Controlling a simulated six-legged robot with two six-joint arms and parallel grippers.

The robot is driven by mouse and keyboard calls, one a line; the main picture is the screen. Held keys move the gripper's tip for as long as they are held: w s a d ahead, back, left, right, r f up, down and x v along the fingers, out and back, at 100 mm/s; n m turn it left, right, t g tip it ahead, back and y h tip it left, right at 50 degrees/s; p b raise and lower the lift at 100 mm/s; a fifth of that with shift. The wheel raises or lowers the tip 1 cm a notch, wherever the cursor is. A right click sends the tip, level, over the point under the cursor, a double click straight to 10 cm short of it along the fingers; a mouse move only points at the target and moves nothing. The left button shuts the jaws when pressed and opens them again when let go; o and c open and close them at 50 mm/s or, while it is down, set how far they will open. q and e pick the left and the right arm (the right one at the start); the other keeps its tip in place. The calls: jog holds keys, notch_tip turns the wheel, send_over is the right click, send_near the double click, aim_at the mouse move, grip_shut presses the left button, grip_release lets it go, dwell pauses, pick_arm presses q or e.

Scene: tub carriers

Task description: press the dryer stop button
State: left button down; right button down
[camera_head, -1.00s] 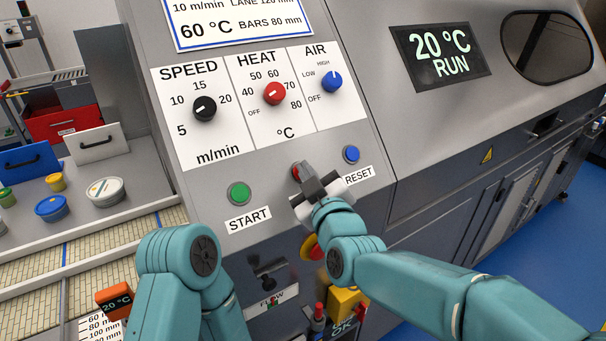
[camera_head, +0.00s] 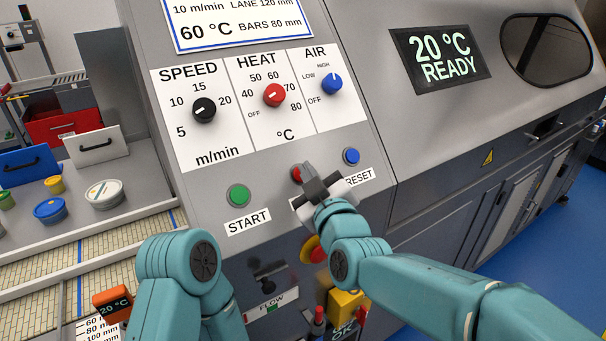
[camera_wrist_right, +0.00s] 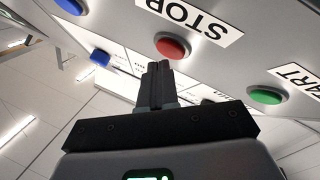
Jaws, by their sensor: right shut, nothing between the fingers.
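The red stop button (camera_head: 296,174) sits on the sloped dryer panel between the green start button (camera_head: 238,195) and the blue reset button (camera_head: 351,156). In the right wrist view the red button (camera_wrist_right: 172,45) shows beside the STOP label (camera_wrist_right: 188,14). My right gripper (camera_head: 308,172) is shut and empty, its tips close to the red button and partly covering it. In the wrist view the closed fingers (camera_wrist_right: 157,68) appear just short of the button, with a small gap. The dryer display (camera_head: 441,58) reads 20 °C READY. My left arm shows, but its gripper is out of view.
Speed (camera_head: 204,110), heat (camera_head: 275,95) and air (camera_head: 331,83) knobs sit above the buttons. A red and yellow knob (camera_head: 314,250) lies below my right gripper. Tubs (camera_head: 50,209) stand on the tray at left.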

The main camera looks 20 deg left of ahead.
jog(key=shift+r, duration=0.1)
jog(key=shift+s+d+r+b, duration=0.2)
jog(key=shift+s+d+r, duration=0.5)
jog(key=shift+d+r, duration=0.25)
jog(key=shift+s+d+r+b, duration=0.2)
jog(key=shift+s+d+r, duration=0.55)
jog(key=shift+r, duration=0.25)
jog(key=shift+w, duration=0.1)
